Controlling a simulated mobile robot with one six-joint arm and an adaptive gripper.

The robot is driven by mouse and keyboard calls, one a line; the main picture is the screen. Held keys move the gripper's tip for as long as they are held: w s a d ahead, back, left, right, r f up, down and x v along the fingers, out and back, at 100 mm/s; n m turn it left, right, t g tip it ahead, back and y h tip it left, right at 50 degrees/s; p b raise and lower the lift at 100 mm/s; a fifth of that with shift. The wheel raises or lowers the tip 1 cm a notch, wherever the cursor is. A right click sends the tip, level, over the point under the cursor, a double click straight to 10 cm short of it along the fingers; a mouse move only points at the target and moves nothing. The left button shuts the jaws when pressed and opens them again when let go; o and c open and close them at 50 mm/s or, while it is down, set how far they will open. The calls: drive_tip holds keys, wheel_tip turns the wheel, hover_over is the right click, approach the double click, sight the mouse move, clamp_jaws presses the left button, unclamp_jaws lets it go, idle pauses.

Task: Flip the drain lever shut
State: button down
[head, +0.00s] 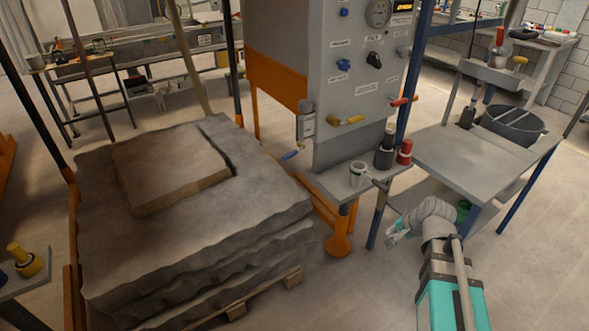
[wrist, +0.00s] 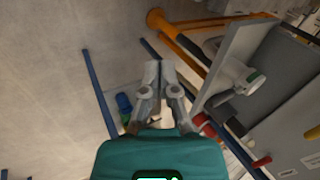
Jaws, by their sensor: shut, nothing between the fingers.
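The yellow handle (wrist: 312,132) also shows at the right edge in the wrist view. My gripper (head: 390,238) is below and right of the panel, apart from all the levers. In the wrist view, my gripper's fingers (wrist: 158,66) are together and hold nothing.
A small shelf under the panel holds a white mug (head: 358,174), a dark container (head: 384,154) and a red container (head: 405,151). A grey table (head: 470,160) with a dark tub (head: 512,126) stands right. A stone block stack (head: 250,235) fills the left. Floor between is open.

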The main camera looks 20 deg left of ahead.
sight(294, 153)
drive_tip(key=w+a+r+m+t+y+b, duration=0.1)
drive_tip(key=w+a+m+t+y+b, duration=0.2)
drive_tip(key=a+m, duration=0.6)
drive_tip(key=w+a+r+m+t+y+b, duration=0.1)
drive_tip(key=w+a+m+t+y+b, duration=0.2)
drive_tip(key=a, duration=1.7)
drive_tip(key=w+m+y+b, duration=0.2)
drive_tip(key=m+b, duration=0.2)
drive_tip(key=m, duration=0.1)
drive_tip(key=shift+w+a+r+m, duration=0.15)
drive_tip(key=shift+w+r+m, duration=0.15)
drive_tip(key=shift+m, duration=0.1)
drive_tip(key=shift+a+f, duration=0.1)
drive_tip(key=w+a+r+p, duration=0.2)
drive_tip(key=w+a, duration=0.2)
drive_tip(key=a, duration=0.3)
drive_tip(key=shift+w+a+r, duration=0.25)
drive_tip(key=shift+a, duration=0.1)
